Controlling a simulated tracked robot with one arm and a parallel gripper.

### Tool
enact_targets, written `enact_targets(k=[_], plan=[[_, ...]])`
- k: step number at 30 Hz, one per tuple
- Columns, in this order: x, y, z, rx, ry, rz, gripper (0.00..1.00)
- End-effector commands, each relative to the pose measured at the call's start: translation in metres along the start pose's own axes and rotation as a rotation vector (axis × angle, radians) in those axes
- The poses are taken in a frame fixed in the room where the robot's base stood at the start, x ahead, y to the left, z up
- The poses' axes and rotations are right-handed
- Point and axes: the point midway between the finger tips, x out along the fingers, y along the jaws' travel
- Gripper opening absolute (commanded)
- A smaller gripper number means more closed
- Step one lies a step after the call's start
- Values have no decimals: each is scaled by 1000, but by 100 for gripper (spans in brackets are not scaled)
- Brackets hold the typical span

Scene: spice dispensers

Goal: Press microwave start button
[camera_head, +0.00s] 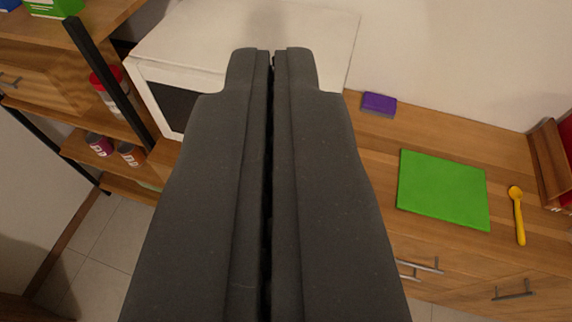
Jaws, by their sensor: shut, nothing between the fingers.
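The white microwave (200,45) stands on the wooden counter against the wall, at the upper left of the view. Part of its dark front window (172,103) shows to the left of my gripper. My gripper (270,52) is shut and empty, and it covers the middle of the view. Its fingertips overlap the microwave in the picture; I cannot tell whether they touch it. The right part of the microwave's front, and any start button, is hidden behind my gripper.
A purple sponge-like block (379,104), a green board (443,189) and a yellow spoon (518,214) lie on the counter at the right. A wooden shelf (110,127) with several cans stands at the left. Drawer handles (420,265) project below the counter.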

Motion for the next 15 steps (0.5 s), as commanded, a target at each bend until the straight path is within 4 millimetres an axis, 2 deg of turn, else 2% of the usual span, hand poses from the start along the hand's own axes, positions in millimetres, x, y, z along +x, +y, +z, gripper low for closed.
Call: enact_targets(k=[4,8,12,15], plan=[[34,2,20,-100,-35,9,0],[89,6,58,-293,-91,16,0],[152,9,118,-555,-165,-2,0],[191,10,162,-744,-208,-32,0]])
